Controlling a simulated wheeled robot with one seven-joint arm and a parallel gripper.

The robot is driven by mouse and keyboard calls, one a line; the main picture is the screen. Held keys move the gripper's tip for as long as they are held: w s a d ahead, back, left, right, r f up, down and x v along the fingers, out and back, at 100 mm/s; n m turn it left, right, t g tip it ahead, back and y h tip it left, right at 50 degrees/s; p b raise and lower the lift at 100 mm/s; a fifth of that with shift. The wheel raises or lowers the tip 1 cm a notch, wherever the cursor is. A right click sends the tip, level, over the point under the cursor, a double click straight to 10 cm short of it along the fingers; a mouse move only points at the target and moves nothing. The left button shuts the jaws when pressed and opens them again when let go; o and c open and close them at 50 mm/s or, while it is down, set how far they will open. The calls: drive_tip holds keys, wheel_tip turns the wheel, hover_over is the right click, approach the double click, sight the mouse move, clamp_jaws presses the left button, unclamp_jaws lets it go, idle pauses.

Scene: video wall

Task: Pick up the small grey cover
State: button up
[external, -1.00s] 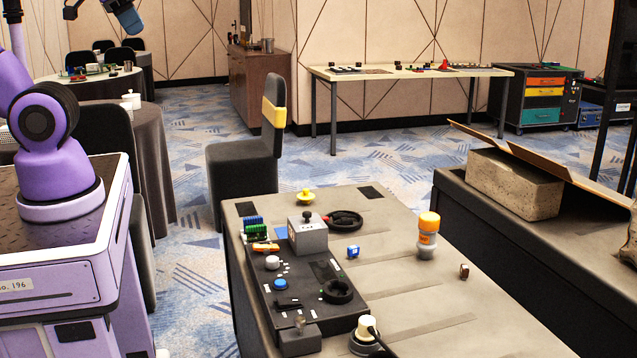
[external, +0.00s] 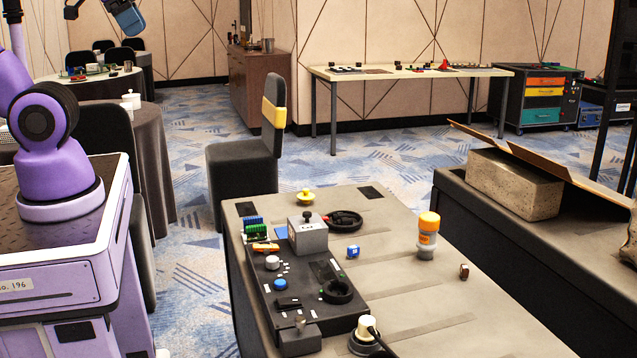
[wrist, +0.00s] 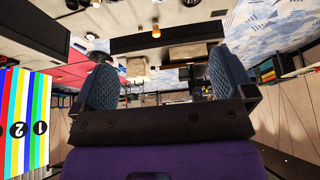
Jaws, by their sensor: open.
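A small grey box-like cover (external: 308,238) with a dark knob on top sits at the back of a black control panel (external: 262,290) on the near table. It stands upright beside a black ring-shaped handle. I cannot make the cover out surely in the wrist view. My gripper (external: 128,18) is high at the top left of the external view, far from the cover and cut by the frame edge. In the wrist view my gripper (wrist: 162,88) has its two blue padded fingers wide apart with nothing between them.
An orange-and-white bottle (external: 427,235), a blue cube (external: 353,251), a yellow knob (external: 306,196) and a white plug-like item (external: 363,335) stand on the near table. A chair (external: 245,165) stands behind it. A stone block (external: 513,184) lies on the right-hand bench.

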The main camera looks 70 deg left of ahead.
drive_tip(key=w+f+g, duration=0.2)
drive_tip(key=w+f, duration=0.1)
drive_tip(key=w, duration=1.1)
drive_tip(key=g, duration=0.3)
hover_over(307, 218)
drive_tip(key=a, duration=0.1)
wheel_tip(307, 218, down, 35)
drive_tip(key=shift+w+f, duration=0.15)
drive_tip(key=shift+f, duration=0.05)
wheel_tip(307, 218, down, 11)
drive_tip(key=shift+r, duration=0.1)
drive_tip(key=c, duration=0.6)
